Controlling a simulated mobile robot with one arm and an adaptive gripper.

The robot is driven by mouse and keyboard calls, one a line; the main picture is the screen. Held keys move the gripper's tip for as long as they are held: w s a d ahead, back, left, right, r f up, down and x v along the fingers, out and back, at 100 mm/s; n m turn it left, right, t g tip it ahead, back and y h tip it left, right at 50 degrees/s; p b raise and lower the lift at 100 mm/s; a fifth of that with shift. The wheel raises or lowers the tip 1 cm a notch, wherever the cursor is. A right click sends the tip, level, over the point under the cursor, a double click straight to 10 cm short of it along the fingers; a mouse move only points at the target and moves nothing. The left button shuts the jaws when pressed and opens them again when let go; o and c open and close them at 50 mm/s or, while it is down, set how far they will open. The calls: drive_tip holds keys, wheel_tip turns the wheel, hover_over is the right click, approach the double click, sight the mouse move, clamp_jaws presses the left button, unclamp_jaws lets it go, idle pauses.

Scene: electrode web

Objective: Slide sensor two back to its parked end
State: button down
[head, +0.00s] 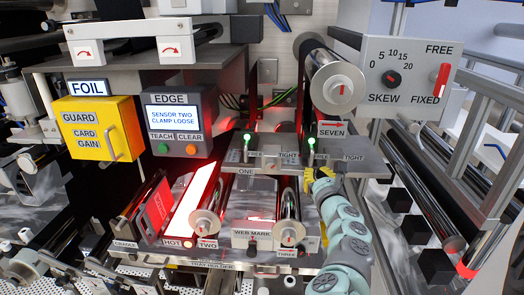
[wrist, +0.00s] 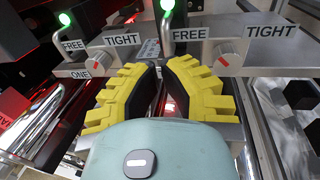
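The right clamp lever, with a green-tipped knob (head: 312,147), stands at its FREE label; it also shows in the wrist view (wrist: 167,6). The left lever (head: 247,146), by a plate marked ONE, also stands at FREE. Both are on a grey bracket (head: 372,168). Sensor two's body cannot be clearly made out; my arm and the bracket hide part of that area. My gripper (wrist: 163,66) has yellow fingers with dark pads, a narrow gap apart, tips just in front of and below the right lever. Nothing is seen held between them.
The EDGE panel (head: 178,122) reads SENSOR TWO CLAMP LOOSE. A yellow guard box (head: 95,130) is at left and a SKEW panel (head: 408,78) at upper right. A large roller (head: 336,84) hangs above the bracket. Smaller rollers and a glowing strip crowd the space below.

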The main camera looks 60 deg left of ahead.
sight(312, 161)
drive_tip(key=shift+b+x, duration=0.7)
drive_tip(key=shift+x, duration=1.8)
drive_tip(key=shift+a+f, duration=0.1)
drive_tip(key=w+a+b, duration=0.2)
drive_tip(key=b, duration=0.3)
drive_tip(key=shift+w+a+f, duration=0.15)
drive_tip(key=shift+a+f, duration=0.05)
drive_tip(key=shift+a, duration=0.05)
drive_tip(key=shift+w+a+r+b, duration=0.2)
drive_tip(key=shift+w+a+b, duration=0.3)
drive_tip(key=shift+b, duration=0.4)
drive_tip(key=shift+s, duration=0.15)
